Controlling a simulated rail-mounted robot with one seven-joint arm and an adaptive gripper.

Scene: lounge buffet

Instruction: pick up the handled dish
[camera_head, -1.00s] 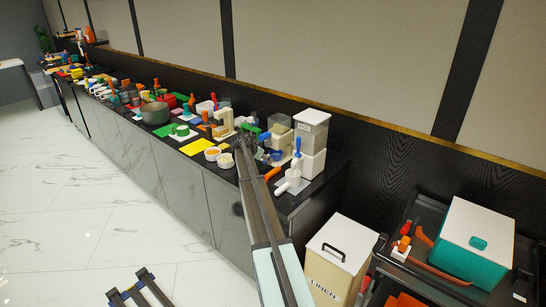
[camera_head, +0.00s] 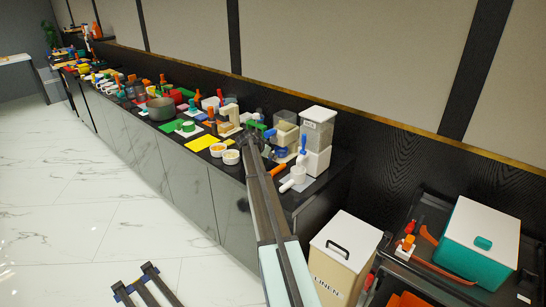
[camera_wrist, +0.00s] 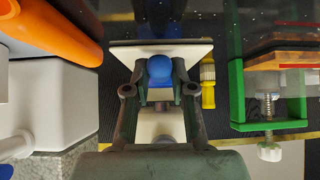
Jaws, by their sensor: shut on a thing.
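In the wrist view, my gripper (camera_wrist: 159,82) is shut around a blue rounded part. A pale, flat-edged body shows just beyond it; I take the two together as the handled dish (camera_wrist: 160,71), though most of its shape is hidden. A pale piece also shows lower down between the finger linkages. In the head view, my gripper (camera_head: 250,138) is at the counter among the crowded items. The dish cannot be made out there, and I cannot tell whether it is clear of the counter.
Left of my gripper are an orange tube (camera_wrist: 50,30) and a white block (camera_wrist: 55,100). To the right are a yellow piece (camera_wrist: 207,83) and a green clamp (camera_wrist: 238,95). Two white bowls (camera_head: 231,157) and a lidded dispenser (camera_head: 317,135) stand close by.

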